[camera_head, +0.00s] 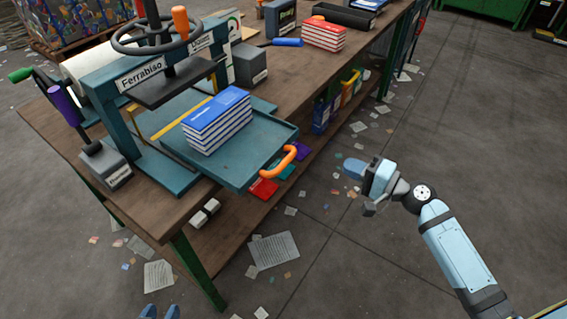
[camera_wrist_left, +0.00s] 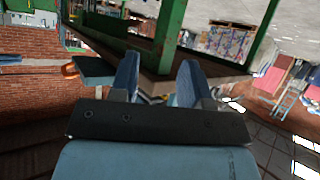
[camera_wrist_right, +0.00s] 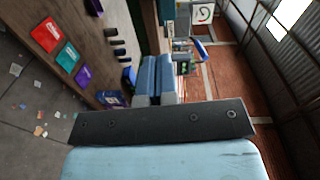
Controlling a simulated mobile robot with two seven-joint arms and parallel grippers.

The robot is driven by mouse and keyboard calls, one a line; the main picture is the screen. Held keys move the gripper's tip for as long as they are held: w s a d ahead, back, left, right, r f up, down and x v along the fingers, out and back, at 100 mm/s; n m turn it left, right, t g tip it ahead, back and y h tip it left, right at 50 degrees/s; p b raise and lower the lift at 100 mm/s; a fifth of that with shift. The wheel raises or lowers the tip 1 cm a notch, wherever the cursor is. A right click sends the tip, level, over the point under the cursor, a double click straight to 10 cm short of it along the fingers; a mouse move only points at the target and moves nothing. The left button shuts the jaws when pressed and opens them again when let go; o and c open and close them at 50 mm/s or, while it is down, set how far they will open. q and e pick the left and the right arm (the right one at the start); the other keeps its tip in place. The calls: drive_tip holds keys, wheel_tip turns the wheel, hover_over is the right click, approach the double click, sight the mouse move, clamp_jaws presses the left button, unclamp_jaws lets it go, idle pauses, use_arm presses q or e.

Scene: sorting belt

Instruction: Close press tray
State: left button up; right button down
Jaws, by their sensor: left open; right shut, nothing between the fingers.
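The teal press tray (camera_head: 245,152) is pulled out from the Ferrabiso press (camera_head: 120,110) and juts past the table's front edge. A stack of blue and white books (camera_head: 217,122) lies on it. The orange tray handle (camera_head: 280,162) is at its front; an orange piece that looks like it shows in the left wrist view (camera_wrist_left: 70,71). My left gripper (camera_head: 160,311) is open and empty, low at the bottom edge; its two fingers stand apart in the left wrist view (camera_wrist_left: 157,82). My right gripper (camera_head: 352,170) is shut and empty, right of the handle and apart from it.
The wooden table (camera_head: 150,205) carries red books (camera_head: 323,35), a grey block (camera_head: 248,64) and a black bin (camera_head: 345,15). A purple-handled tool (camera_head: 82,125) stands left of the tray. Coloured items lie on a lower shelf. Paper scraps litter the floor; the floor at right is otherwise open.

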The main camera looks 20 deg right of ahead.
approach(294, 137)
drive_tip(key=shift+m+y, duration=0.3)
drive_tip(key=x, duration=0.6)
drive_tip(key=shift+w+f, duration=0.1)
drive_tip(key=shift+w, duration=0.15)
drive_tip(key=shift+w+a, duration=0.35)
drive_tip(key=shift+w, duration=0.05)
use_arm(q)
drive_tip(key=shift+s+a+f, duration=0.1)
drive_tip(key=shift+a+f, duration=0.05)
drive_tip(key=shift+a, duration=0.1)
